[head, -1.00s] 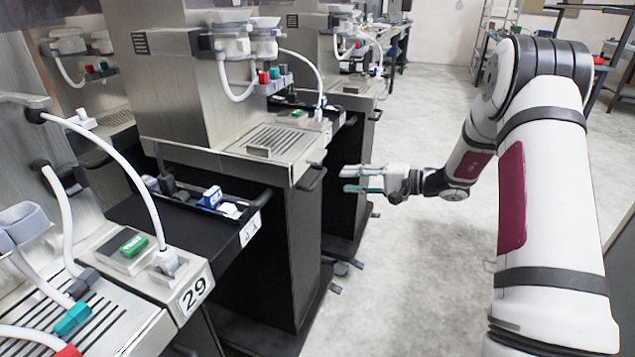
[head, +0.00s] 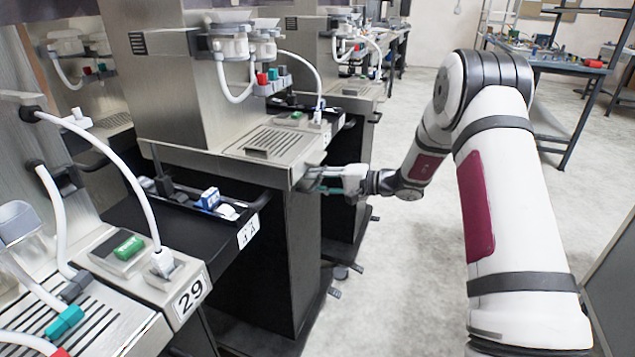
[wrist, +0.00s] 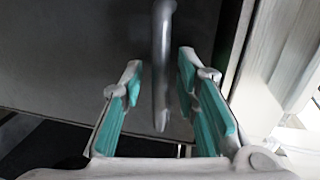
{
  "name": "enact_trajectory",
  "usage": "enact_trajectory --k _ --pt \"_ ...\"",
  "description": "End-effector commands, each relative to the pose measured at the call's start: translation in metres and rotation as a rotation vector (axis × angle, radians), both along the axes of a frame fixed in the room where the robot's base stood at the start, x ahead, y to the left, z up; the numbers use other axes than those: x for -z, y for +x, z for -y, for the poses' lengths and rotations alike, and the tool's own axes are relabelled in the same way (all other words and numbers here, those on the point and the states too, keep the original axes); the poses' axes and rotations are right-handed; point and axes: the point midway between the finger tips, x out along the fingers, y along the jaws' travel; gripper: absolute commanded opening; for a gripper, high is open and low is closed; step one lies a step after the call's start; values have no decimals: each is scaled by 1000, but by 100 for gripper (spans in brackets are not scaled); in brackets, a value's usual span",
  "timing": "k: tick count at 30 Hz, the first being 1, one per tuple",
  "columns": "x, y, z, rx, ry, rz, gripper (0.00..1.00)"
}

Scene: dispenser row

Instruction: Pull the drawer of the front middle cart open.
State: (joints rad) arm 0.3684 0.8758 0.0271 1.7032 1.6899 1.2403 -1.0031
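The middle cart has a steel top (head: 225,160) and a dark body (head: 292,240). A bar handle (wrist: 162,65) sits on its front face, near the top edge. In the head view the handle is mostly hidden by my gripper (head: 318,180), which is at the cart's upper right corner. In the wrist view my gripper (wrist: 160,75) is open, its teal-padded fingers on either side of the handle bar. Gaps show between the bar and both fingers. The front panel (wrist: 75,65) behind the bar is dark, and no opening shows there.
A black tray (head: 165,222) with blue and white items sticks out left of the cart. Nearer left stands a unit labelled 29 (head: 190,297) with white hoses. Another cart (head: 352,100) stands behind. The floor (head: 400,260) to the right is clear; a blue-grey table (head: 560,68) stands farther back.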

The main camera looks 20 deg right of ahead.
Motion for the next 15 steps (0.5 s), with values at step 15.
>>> enact_trajectory --k 15 --pt "0 -3 5 2 -1 0 0"
